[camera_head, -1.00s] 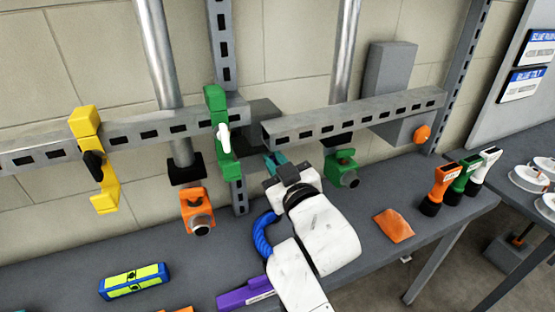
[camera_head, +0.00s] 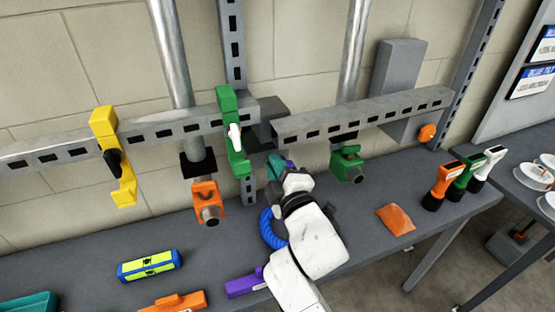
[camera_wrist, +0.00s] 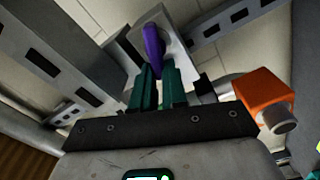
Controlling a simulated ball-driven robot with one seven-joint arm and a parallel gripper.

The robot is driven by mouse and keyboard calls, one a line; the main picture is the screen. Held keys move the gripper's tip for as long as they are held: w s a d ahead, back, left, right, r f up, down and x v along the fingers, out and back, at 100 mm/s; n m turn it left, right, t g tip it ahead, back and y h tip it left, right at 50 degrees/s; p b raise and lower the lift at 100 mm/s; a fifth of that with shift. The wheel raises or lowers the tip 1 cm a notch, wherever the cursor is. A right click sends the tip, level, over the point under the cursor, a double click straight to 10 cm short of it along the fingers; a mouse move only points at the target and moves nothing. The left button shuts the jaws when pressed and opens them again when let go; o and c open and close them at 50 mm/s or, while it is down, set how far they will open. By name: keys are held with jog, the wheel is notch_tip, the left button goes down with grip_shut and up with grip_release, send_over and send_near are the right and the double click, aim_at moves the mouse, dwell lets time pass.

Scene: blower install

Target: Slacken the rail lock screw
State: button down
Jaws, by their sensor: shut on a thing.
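In the wrist view, the teal fingers of my gripper (camera_wrist: 158,85) are shut on a purple lever (camera_wrist: 153,45). The lever stands in front of a grey plate (camera_wrist: 180,50) and looks like the handle of the rail lock screw; its lower end is hidden between the fingers. In the head view, my gripper (camera_head: 277,165) is beside the central slotted upright, below the gap between the two rails. A little purple (camera_head: 290,164) shows by the fingertips there. My wrist hides most of the plate in that view.
A green clamp (camera_head: 232,130) and a yellow clamp (camera_head: 104,125) hang on the left rail (camera_head: 60,152). The right rail (camera_head: 370,118) is above my gripper. An orange valve (camera_head: 207,200) and a green valve (camera_head: 346,162) flank it. The bench (camera_head: 90,240) is partly clear.

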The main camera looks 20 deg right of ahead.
jog(key=shift+a+f+n+p, duration=0.15)
jog(key=shift+n+p, duration=0.15)
jog(key=shift+n, duration=0.3)
jog(key=shift+f+n+p, duration=0.15)
jog(key=shift+n+p, duration=0.1)
jog(key=shift+n, duration=0.65)
jog(key=shift+f, duration=0.1)
jog(key=c, duration=1.2)
grip_release()
jog(key=shift+o, duration=0.2)
jog(key=s+b, duration=0.1)
jog(key=s, duration=0.9)
jog(key=shift+s, duration=0.4)
